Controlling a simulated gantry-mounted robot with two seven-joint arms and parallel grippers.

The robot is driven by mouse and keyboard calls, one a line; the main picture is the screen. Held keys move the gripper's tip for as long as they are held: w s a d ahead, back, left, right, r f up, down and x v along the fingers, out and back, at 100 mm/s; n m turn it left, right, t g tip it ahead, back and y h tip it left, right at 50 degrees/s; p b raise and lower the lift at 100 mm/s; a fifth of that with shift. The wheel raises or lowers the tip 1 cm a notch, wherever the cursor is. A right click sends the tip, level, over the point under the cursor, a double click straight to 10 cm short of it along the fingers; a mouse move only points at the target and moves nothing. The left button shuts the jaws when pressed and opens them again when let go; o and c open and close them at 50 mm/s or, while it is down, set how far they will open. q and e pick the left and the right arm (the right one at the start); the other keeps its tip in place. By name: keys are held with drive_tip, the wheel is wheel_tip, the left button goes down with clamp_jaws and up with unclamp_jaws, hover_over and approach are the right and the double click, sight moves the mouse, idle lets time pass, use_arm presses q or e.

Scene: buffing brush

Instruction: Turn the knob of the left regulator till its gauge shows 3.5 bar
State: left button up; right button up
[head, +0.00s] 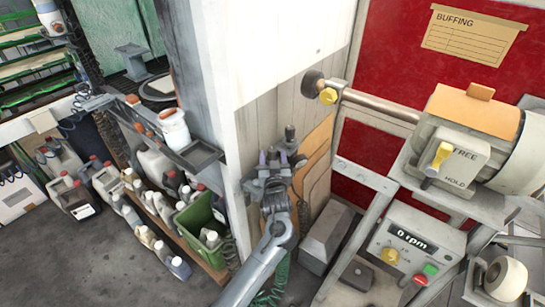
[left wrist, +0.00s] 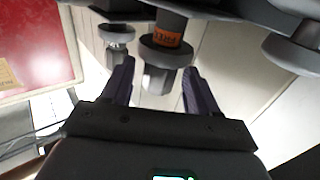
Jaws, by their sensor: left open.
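My left gripper (head: 273,160) is at the grey wall in the middle of the head view, with dark regulator parts (head: 290,134) just beyond it. I cannot tell whether the fingers touch the knob. A second, smaller knob-like part (left wrist: 117,45) is to its left. Which regulator this is, I cannot tell. No gauge face or pointer can be read. My right gripper is not in view.
A buffing machine (head: 470,130) and a control box reading 0 rpm (head: 415,245) stand at the right. A metal bar (head: 375,104) with a yellow knob juts toward the wall above my gripper. Bottles and a green crate (head: 203,225) fill the lower left.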

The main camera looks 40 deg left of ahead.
use_arm(q)
drive_tip(key=shift+x, duration=0.85)
drive_tip(key=c, duration=0.9)
drive_tip(key=m+t+h+p, duration=0.2)
drive_tip(key=h+p, duration=0.1)
drive_tip(key=shift+s+a+r, duration=0.1)
drive_tip(key=shift+a+r, duration=0.05)
drive_tip(key=shift+r, duration=0.05)
drive_tip(key=shift+c, duration=0.2)
drive_tip(key=shift+m+t+h+p, duration=0.6)
drive_tip(key=shift+m+h+p, duration=0.15)
drive_tip(key=shift+m+h, duration=0.15)
drive_tip(key=shift+f+m+t+h, duration=0.2)
drive_tip(key=shift+m+t+h, duration=0.15)
drive_tip(key=shift+h, duration=0.25)
drive_tip(key=o, duration=0.9)
